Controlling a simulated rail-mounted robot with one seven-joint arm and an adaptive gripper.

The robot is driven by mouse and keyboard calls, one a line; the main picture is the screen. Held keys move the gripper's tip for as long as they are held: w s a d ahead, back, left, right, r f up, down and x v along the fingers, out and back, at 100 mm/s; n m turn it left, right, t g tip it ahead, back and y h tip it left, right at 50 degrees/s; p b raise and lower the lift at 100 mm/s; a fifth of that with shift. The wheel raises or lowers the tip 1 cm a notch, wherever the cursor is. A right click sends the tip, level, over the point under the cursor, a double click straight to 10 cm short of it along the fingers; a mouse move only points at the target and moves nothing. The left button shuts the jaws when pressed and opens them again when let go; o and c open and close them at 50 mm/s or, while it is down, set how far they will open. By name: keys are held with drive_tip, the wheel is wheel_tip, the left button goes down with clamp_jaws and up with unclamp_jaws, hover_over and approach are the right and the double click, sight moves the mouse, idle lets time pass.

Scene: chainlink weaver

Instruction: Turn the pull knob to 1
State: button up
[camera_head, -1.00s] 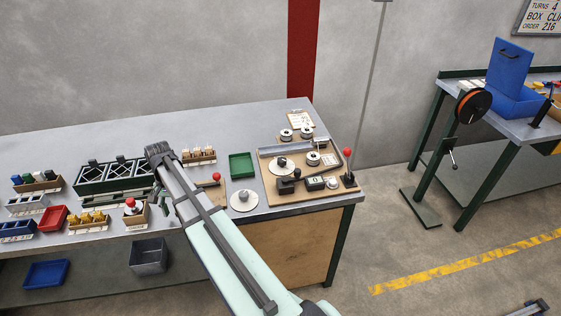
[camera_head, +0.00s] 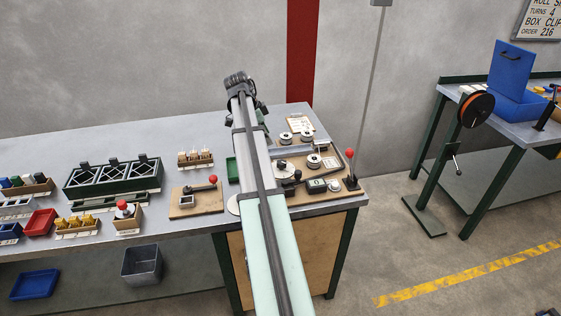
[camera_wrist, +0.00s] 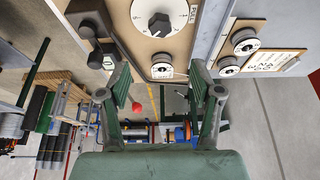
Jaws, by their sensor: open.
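The pull knob (camera_wrist: 159,25) is a black knob on a round white dial marked PULL, at the top middle of the wrist view. A pale line shows on the knob; the scale's numbers are too small to read surely. In the head view the dial (camera_head: 281,168) shows on the tan board, partly behind my arm. My gripper (camera_wrist: 164,97) is open and empty, its two fingers apart below the dial in the wrist view and not touching the knob. In the head view the fingers are not clearly seen.
Smaller round dials (camera_wrist: 243,43) sit near the knob, by a printed card (camera_wrist: 267,62). Trays and a green rack (camera_head: 113,175) fill the bench's left.

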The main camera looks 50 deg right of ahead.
sight(281, 162)
drive_tip(key=p+x, duration=0.3)
drive_tip(key=x, duration=1.1)
drive_tip(key=c, duration=1.1)
